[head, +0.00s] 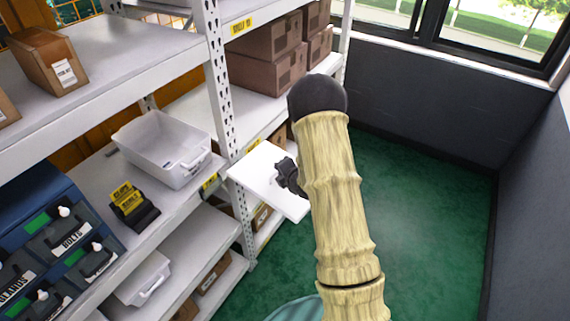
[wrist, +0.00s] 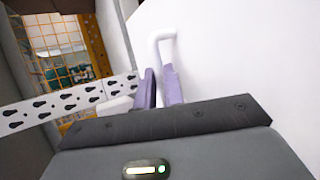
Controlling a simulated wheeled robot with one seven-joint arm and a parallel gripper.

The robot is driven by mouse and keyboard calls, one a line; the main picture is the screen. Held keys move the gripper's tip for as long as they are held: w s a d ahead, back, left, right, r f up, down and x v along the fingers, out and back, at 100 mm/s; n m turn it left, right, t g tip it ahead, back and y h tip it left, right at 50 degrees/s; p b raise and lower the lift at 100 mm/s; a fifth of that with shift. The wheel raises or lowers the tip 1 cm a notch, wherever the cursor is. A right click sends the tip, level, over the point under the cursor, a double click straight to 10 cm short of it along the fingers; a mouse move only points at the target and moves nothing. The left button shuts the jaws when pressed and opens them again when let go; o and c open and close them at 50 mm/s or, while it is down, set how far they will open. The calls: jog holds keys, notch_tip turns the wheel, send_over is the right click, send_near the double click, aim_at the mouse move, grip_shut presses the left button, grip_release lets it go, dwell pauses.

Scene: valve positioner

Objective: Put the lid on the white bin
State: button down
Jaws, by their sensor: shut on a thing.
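The white bin (head: 163,150) stands open on the middle shelf at the left of the head view, with its inside showing. My gripper (head: 285,172) is to the right of the bin, in front of the shelf post, and holds the white lid (head: 262,187) in the air, apart from the bin. In the wrist view, the purple fingers (wrist: 160,88) are shut on the white handle (wrist: 158,42) of the lid (wrist: 245,60). The lid's broad face fills the right of that view. The bin cannot be made out clearly there.
A black holder with yellow cards (head: 132,203) stands in front of the bin. A shelf post (head: 222,90) rises between the bin and the lid. Blue drawers (head: 55,240) are at the left. Another white bin (head: 143,280) is on the shelf below. The green floor (head: 420,200) is clear at right.

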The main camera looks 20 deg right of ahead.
aim_at(277, 209)
jog(key=shift+s+a+f, duration=0.45)
jog(key=shift+s, duration=0.25)
jog(key=shift+s+a+f+m+h, duration=0.3)
jog(key=shift+s+a+f, duration=0.3)
jog(key=shift+a+f, duration=0.15)
jog(key=shift+m+h, duration=0.7)
jog(key=shift+h, duration=0.1)
jog(key=s+f, duration=0.1)
jog(key=s, duration=0.1)
jog(key=s+a+f, duration=0.1)
jog(key=s, duration=0.2)
jog(key=s+a+f, duration=0.1)
jog(key=s+f, duration=0.1)
jog(key=shift+s, duration=0.25)
jog(key=shift+d, duration=0.15)
